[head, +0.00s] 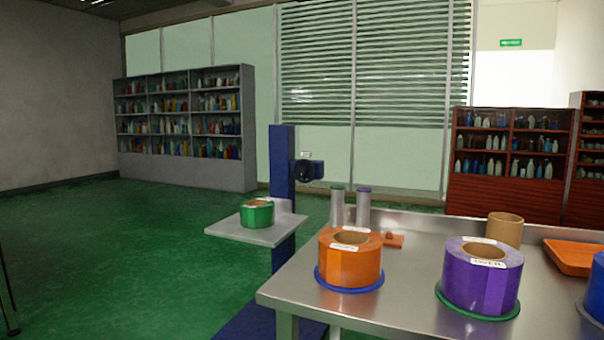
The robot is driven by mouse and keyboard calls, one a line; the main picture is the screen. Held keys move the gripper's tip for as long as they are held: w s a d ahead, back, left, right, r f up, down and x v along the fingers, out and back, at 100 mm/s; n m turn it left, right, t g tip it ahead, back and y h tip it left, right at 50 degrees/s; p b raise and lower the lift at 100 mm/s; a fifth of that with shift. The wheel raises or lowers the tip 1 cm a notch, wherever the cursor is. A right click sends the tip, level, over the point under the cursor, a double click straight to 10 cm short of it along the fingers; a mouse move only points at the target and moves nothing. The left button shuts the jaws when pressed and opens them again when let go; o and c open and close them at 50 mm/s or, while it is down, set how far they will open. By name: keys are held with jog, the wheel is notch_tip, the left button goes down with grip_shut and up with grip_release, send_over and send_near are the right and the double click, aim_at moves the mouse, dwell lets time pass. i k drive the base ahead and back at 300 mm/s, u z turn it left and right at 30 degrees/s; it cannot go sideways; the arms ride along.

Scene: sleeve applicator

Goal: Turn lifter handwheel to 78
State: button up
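A blue upright column (282,200) stands left of the metal table. A dark handwheel (303,173) is mounted on a blue block (316,169) at the column's right side, near its top. A small white label (305,154) sits just above it; its text is too small to read. A grey platform (256,231) juts from the column to the left and carries a green roll (257,213) with a white label. The handwheel's setting cannot be read. My gripper is not in view.
The metal table (400,318) holds an orange roll (351,258), a purple roll (481,274), a cardboard tube (505,230), an orange tray (575,256) and two grey cylinders (337,207). Bottle shelves (186,125) stand behind.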

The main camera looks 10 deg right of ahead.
aim_at(302, 171)
jog(key=u, duration=0.8)
jog(key=k, duration=1.05)
jog(key=u, duration=1.15)
jog(key=i, duration=2.05)
jog(key=z, duration=1.1)
jog(key=i, duration=1.1)
jog(key=z, duration=1.15)
